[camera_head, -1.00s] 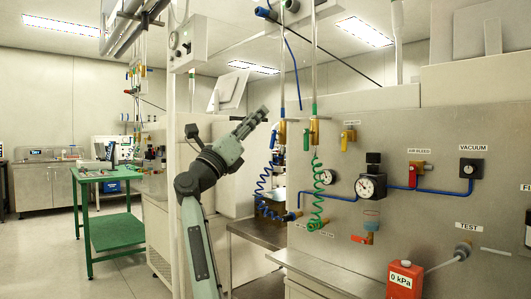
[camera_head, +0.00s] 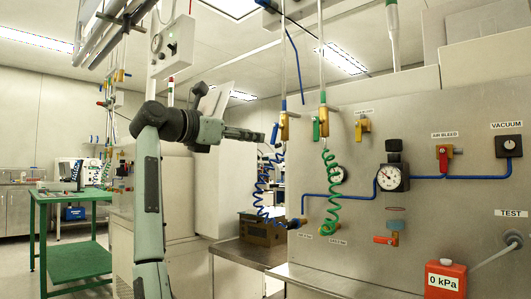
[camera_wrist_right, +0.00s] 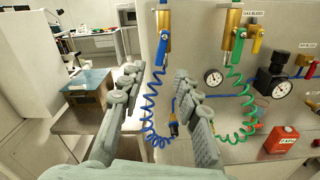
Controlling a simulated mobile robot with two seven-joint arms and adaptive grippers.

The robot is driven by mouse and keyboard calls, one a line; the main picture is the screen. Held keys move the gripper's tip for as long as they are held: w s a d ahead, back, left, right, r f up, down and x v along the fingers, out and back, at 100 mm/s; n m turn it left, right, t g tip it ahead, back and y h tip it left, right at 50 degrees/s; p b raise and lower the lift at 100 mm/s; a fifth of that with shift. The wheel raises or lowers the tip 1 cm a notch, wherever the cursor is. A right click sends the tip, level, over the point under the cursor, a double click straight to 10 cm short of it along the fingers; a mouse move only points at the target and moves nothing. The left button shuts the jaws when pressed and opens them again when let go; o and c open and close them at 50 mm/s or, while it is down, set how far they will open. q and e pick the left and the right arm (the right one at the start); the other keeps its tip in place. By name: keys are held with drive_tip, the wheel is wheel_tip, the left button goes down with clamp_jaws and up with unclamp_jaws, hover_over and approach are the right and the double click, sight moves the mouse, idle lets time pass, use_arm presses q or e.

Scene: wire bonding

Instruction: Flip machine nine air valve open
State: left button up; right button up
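A brass valve (camera_head: 284,126) with a blue handle (camera_head: 275,134) hangs on a vertical pipe above a coiled blue hose (camera_head: 262,180). The handle points down along the pipe. No machine number is readable. In the right wrist view the blue handle (camera_wrist_right: 162,48) is ahead of the fingers, slightly above and between them. My right gripper (camera_head: 262,136) points right, its tips close to the handle in the head view. In the wrist view the right gripper (camera_wrist_right: 158,82) is open, with nothing between its fingers. Contact with the handle is not visible. My left gripper is not in view.
A green-handled valve (camera_head: 316,130) with a coiled green hose (camera_head: 329,190) hangs close to the right. A gauge (camera_head: 390,178), a yellow valve (camera_head: 362,127) and a red valve (camera_head: 442,156) are on the steel panel.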

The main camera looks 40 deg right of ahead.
sight(272, 139)
drive_tip(key=d, duration=0.7)
drive_tip(key=shift+w+d+f, duration=0.1)
drive_tip(key=shift+w+d, duration=0.2)
drive_tip(key=shift+d, duration=0.1)
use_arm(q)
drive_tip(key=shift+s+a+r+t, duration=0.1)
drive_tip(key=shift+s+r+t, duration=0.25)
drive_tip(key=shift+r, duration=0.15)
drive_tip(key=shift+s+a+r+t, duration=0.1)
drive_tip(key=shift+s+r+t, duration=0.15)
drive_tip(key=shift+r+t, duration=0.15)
use_arm(e)
drive_tip(key=shift+c, duration=0.3)
clamp_jaws()
